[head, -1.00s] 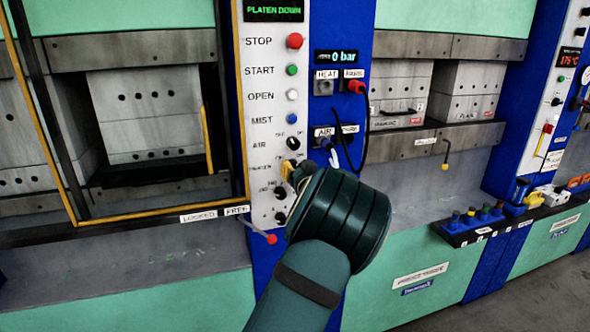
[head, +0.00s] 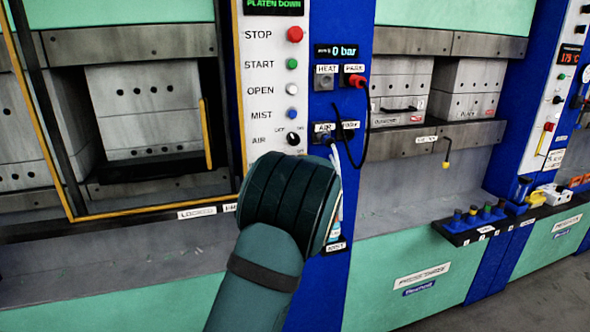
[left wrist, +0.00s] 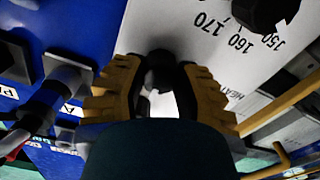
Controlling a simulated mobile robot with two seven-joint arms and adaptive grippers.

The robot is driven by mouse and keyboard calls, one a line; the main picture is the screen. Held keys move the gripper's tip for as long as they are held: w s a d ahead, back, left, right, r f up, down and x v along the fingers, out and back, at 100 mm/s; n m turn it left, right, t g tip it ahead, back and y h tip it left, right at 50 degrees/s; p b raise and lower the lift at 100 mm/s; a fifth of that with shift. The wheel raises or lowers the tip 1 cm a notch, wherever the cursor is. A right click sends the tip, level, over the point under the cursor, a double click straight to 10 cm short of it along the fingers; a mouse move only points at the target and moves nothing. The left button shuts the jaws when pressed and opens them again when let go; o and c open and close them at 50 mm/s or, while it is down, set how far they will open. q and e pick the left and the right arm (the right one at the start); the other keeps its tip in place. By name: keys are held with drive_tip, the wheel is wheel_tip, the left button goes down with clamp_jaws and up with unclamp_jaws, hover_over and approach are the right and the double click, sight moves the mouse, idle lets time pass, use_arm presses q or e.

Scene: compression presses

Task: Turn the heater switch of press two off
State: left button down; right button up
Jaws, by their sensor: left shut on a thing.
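In the head view the white control panel (head: 266,100) has STOP, START, OPEN and MIST buttons and an AIR switch (head: 293,139). My left wrist covers the panel below it, hiding the heater row and my fingers. In the left wrist view my left gripper (left wrist: 160,78) has its yellow fingers shut on a small black knob (left wrist: 160,65), the heater switch, with a partly hidden "HEAT" label (left wrist: 240,95) beside it. The knob's pointer position cannot be read. My right gripper is not in view.
A black temperature dial (left wrist: 265,12) marked 150 to 170 is close by in the left wrist view. Hose sockets with a red plug (head: 357,81) and cables are right of the panel. A yellow-framed guard (head: 155,207) is at left. The nameplate (head: 423,275) reads press three.

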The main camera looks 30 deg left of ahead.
use_arm(q)
drive_tip(key=n+b, duration=0.2)
drive_tip(key=n, duration=0.1)
drive_tip(key=shift+f, duration=0.2)
drive_tip(key=shift+n+b, duration=0.75)
drive_tip(key=shift+n, duration=0.55)
drive_tip(key=shift+r, duration=0.1)
drive_tip(key=c, duration=0.6)
unclamp_jaws()
drive_tip(key=shift+w, duration=0.1)
drive_tip(key=v, duration=1.2)
